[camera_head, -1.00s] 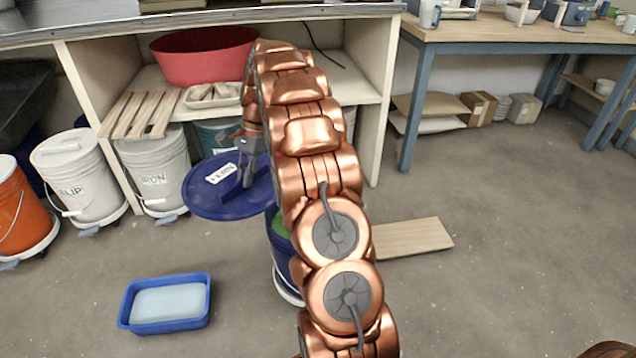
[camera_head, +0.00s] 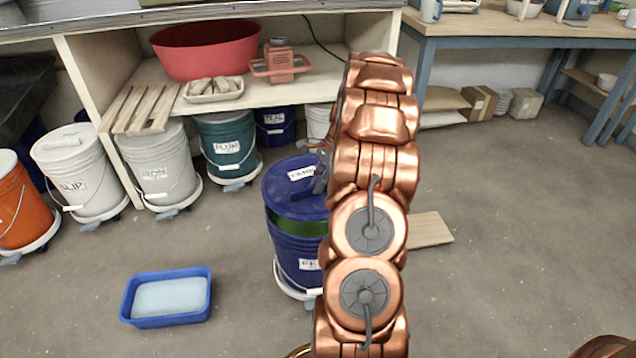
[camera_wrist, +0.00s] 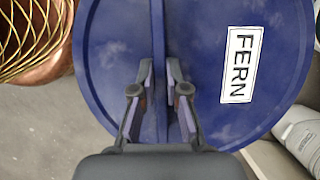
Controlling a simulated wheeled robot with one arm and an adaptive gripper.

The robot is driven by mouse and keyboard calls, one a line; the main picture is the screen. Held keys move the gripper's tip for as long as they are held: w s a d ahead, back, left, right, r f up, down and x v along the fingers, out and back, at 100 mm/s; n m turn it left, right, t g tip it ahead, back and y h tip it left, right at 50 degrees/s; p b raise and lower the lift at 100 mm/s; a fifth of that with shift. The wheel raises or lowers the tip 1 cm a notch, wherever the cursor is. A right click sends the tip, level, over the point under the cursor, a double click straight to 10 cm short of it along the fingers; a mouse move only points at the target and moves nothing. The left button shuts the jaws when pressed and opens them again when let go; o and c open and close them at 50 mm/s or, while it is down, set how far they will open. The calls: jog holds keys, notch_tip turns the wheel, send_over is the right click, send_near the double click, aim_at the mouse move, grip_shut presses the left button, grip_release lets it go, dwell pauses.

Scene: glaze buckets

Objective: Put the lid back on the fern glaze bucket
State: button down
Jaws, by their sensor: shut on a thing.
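The round blue lid (camera_head: 285,190), labelled FERN, is held over the blue fern bucket (camera_head: 290,248). A strip of green inside the bucket shows below the lid's near edge, so the lid is apart from the near rim. My gripper (camera_head: 321,182) is over the lid's right part, partly hidden by my arm. In the wrist view my gripper (camera_wrist: 162,80) is shut on the raised grip bar across the lid (camera_wrist: 110,60). The bucket's right side is hidden behind my arm, and the lid hides its far rim.
Lidded slip (camera_head: 78,180), iron (camera_head: 160,170) and teal-coloured (camera_head: 228,148) buckets stand along the shelf. A blue tub (camera_head: 165,297) lies on the floor at front left. A wooden board (camera_head: 430,230) lies right of my arm. Floor on the right is clear.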

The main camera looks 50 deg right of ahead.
aim_at(318, 195)
jog(key=shift+f+b, duration=1.25)
jog(key=shift+f, duration=0.35)
jog(key=shift+p, duration=0.4)
jog(key=shift+f, duration=0.85)
jog(key=shift+p, duration=0.8)
jog(key=shift+f+p, duration=0.85)
jog(key=shift+p, duration=0.6)
dwell(0.7)
jog(key=c, duration=1.1)
grip_release()
